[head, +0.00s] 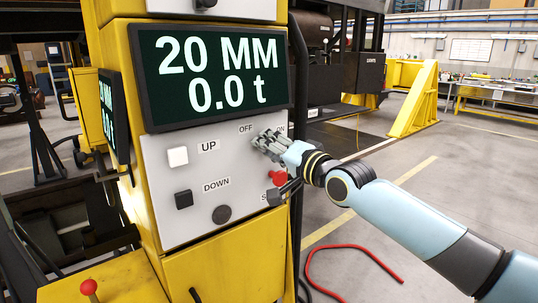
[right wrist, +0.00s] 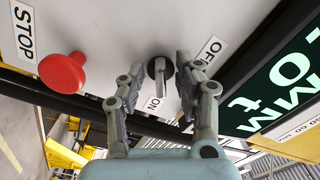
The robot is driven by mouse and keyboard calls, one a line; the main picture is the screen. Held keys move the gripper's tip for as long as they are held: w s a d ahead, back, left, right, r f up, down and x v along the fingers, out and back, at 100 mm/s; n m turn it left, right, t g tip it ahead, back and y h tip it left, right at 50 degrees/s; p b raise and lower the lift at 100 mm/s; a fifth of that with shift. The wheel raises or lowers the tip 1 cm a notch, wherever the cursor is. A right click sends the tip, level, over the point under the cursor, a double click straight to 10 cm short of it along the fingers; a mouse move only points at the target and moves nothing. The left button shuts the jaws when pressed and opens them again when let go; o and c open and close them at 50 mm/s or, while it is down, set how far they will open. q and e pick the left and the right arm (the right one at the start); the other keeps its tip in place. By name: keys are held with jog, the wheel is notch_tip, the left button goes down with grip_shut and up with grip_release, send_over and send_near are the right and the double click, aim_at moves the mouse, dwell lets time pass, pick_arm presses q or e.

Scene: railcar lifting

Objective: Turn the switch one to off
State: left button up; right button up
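The switch (right wrist: 159,72) is a dark round base with a grey lever handle on the white panel (head: 168,226). In the right wrist view the lever points toward the ON label (right wrist: 154,105), and the OFF label (right wrist: 210,49) is to its upper right. My right gripper (right wrist: 161,65) is open, with one finger on each side of the lever; I cannot tell whether either finger touches it. In the head view the right gripper (head: 266,142) is at the panel's upper right and hides the switch. My left gripper is not in view.
A red stop button (right wrist: 62,74) is close to the switch; it also shows in the head view (head: 278,178). A white UP button (head: 178,156) and a dark DOWN button (head: 184,199) are further left. The display (head: 212,76) above reads 20 MM, 0.0 t.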

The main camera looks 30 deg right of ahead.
grip_shut()
jog(key=shift+n, duration=0.3)
jog(key=n+b, duration=0.2)
jog(key=n, duration=0.3)
jog(key=shift+d+f, duration=0.1)
jog(key=shift+f, duration=0.05)
jog(key=n+b, duration=0.2)
jog(key=n, duration=0.4)
jog(key=shift+b, duration=0.35)
jog(key=shift+d+n, duration=0.1)
jog(key=shift+n, duration=0.2)
grip_release()
